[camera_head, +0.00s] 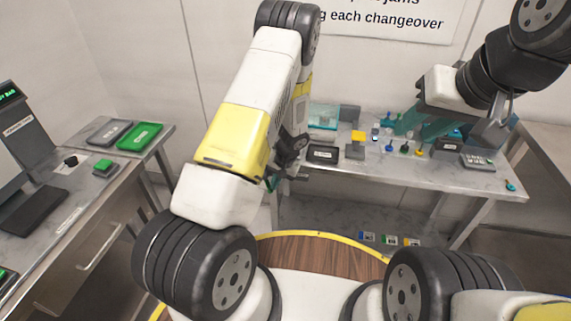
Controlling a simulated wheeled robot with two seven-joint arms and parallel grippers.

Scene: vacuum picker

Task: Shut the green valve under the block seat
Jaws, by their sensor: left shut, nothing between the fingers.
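My left gripper (286,172) hangs by the left end of the rear bench, partly behind my own arm. It is shut and empty, apart from everything on the bench. Several small coloured knobs stand right of that stand, including a greenish one (404,149). They are too small to tell which is the green valve or whether it is open.
The rear bench (440,176) carries a dark tray (323,153) and a grey keypad (478,161). A green tray (139,136) lies on the left bench. Small coloured labels (390,240) show below the rear bench.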

